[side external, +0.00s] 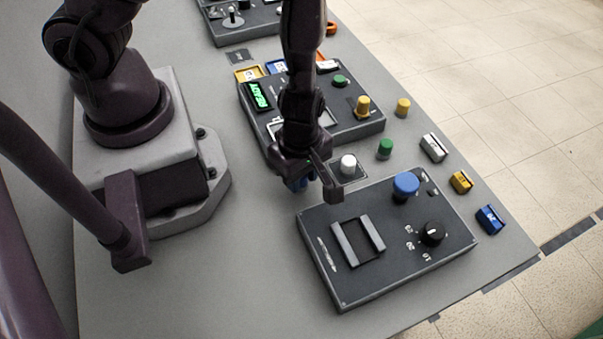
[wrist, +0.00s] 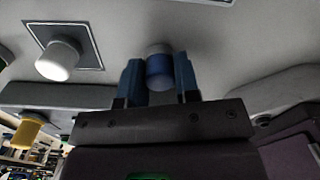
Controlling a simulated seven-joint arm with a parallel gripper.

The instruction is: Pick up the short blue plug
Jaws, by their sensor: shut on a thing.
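My gripper (side external: 302,184) points down at the table between the two dark boxes. In the wrist view its two blue fingers (wrist: 159,82) are shut on the short blue plug (wrist: 160,66), a small cylinder with a pale end. In the side view the fingers hide the plug. I cannot tell whether the plug touches the table or is just above it. A larger blue knob (side external: 405,184) stands on the near dark box.
The near dark box (side external: 330,283) lies right of my gripper, the far dark box (side external: 360,128) behind it. A white plug (side external: 348,163) on a dark square, a green plug (side external: 385,148), a yellow plug (side external: 403,106) and coloured blocks (side external: 461,182) stand nearby. The front-left table (side external: 230,280) is clear.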

